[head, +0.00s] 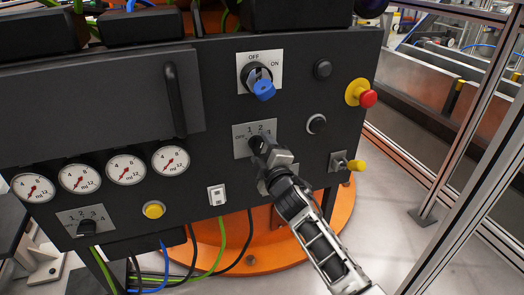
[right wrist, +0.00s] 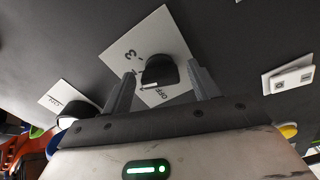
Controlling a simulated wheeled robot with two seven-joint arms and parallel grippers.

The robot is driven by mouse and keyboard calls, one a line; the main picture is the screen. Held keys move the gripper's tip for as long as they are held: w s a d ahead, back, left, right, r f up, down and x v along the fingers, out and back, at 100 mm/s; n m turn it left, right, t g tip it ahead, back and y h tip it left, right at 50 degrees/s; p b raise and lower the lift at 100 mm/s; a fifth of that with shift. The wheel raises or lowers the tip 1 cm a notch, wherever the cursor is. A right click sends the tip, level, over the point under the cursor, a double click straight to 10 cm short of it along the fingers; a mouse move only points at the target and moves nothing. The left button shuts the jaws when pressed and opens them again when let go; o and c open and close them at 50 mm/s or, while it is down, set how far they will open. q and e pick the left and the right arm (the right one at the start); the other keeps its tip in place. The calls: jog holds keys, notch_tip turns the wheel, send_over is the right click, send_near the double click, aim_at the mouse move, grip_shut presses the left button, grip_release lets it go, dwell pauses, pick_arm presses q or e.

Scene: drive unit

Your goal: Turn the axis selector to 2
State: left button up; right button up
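The selector in front of my right gripper has a light grey plate (head: 241,132) marked OFF, 1, 2, 3 on the dark panel. In the right wrist view its black knob (right wrist: 165,70) sits between the two fingers of my right gripper (right wrist: 161,76). The fingers are apart, with a visible gap on each side of the knob. A pale mark shows near the knob's lower edge, close to OFF; its exact setting is unclear. In the head view my right gripper (head: 260,147) hides most of the knob. My left gripper is not in view.
A blue-handled OFF/ON switch (head: 262,88) sits above. A red emergency button (head: 367,98), black buttons and a yellow-tipped key switch (head: 355,166) are to the right. Several gauges (head: 125,168) and another numbered selector (head: 86,228) are left.

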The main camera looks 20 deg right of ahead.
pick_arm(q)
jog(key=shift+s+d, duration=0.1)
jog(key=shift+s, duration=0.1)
pick_arm(e)
jog(key=shift+s, duration=0.5)
pick_arm(q)
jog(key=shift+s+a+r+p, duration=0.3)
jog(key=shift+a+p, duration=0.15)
jog(key=shift+p, duration=0.85)
pick_arm(e)
jog(key=s, duration=1.5)
jog(key=shift+d, duration=0.3)
